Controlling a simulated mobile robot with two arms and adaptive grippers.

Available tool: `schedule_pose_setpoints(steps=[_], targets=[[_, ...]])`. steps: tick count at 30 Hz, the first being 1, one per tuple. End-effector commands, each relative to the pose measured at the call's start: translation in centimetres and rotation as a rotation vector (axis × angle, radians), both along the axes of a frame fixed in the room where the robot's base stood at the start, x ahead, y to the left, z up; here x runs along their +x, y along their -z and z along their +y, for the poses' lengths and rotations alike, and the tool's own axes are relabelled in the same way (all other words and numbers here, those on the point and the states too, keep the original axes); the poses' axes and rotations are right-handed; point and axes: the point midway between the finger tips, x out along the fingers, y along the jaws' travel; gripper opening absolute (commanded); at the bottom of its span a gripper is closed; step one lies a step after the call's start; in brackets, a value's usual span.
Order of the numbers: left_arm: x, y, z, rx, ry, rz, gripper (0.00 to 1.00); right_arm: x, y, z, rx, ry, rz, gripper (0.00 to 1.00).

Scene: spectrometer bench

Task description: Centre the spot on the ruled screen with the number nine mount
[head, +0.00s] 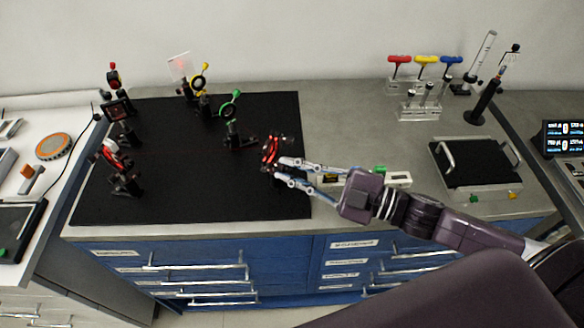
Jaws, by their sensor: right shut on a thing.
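The ruled screen (180,65) is a small pale plate at the back left of the black breadboard (190,195). A faint red spot shows on it, but its rulings are too small to read. A red-ringed mount (272,150) stands near the board's right edge. My right gripper (276,168) comes in from the right and is shut at this mount, low on its near side; the exact part gripped is unclear. No mount number is readable, so I cannot tell which is number nine. My left gripper is out of view.
A green-ringed mount (230,106) and a yellow-ringed mount (199,80) stand behind. More mounts line the board's left side, including a red one (112,153). A driver rack (425,87) and a handled black plate (476,165) are at right. The board's front middle is clear.

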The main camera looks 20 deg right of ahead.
Motion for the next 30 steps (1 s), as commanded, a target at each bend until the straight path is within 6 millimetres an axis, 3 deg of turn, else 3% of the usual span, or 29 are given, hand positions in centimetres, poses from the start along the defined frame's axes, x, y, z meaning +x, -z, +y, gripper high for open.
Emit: schedule_pose_setpoints(steps=[11, 12, 17, 30], targets=[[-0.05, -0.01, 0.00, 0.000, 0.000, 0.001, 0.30, -0.02, 0.01, 0.01, -0.003, 0.000, -0.003, 0.00], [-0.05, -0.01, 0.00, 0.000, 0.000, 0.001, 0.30, -0.02, 0.01, 0.01, -0.003, 0.000, -0.003, 0.13], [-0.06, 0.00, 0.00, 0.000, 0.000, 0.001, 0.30, -0.02, 0.01, 0.01, -0.003, 0.000, -0.003, 0.30], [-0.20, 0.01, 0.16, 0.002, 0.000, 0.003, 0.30, -0.55, 0.11, -0.55, -0.003, 0.001, 0.000, 0.30]])
